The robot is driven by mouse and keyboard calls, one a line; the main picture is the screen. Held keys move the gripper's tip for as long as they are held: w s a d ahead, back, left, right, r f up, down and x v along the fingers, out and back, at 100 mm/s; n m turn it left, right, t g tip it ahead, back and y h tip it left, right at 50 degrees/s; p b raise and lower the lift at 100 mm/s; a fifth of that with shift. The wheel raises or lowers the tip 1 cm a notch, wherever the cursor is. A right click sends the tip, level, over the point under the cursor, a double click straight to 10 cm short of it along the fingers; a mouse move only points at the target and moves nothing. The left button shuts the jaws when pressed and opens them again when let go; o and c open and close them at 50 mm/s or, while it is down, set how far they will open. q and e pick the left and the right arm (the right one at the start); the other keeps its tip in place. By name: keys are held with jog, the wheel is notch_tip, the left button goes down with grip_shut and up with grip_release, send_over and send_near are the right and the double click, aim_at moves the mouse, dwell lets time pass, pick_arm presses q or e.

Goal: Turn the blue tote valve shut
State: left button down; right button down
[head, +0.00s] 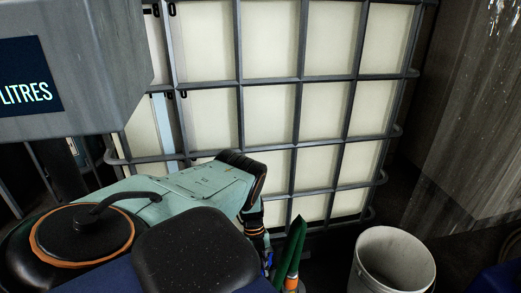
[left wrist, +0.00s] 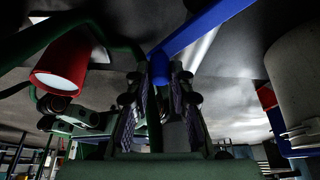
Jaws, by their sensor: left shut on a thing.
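In the left wrist view the blue valve handle (left wrist: 195,28) is a flat bar slanting from the upper right down to between the fingers. My left gripper (left wrist: 160,82) is shut on its lower end; the dark finger pads stand on either side of it. In the head view my pale green left arm comes in from the left and bends down at the front of the caged tote (head: 270,105). A small blue sliver shows beside its end, but the grip itself is hidden there. The valve body cannot be made out. My right gripper is in neither view.
A pale bucket (head: 392,262) stands right of the arm, near the tote's lower right corner. A grey box with a "LITRES" sign (head: 25,80) hangs at the upper left. A red cup-shaped thing (left wrist: 65,65) is left of the gripper in the wrist view.

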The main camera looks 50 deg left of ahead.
pick_arm(q)
jog(key=shift+s+a, duration=0.1)
jog(key=c, duration=1.2)
grip_release()
jog(key=shift+o, duration=0.2)
jog(key=shift+r, duration=0.1)
jog(key=shift+r, duration=0.55)
notch_tip(320, 180, up, 9)
jog(key=shift+f, duration=0.15)
jog(key=shift+c, duration=0.5)
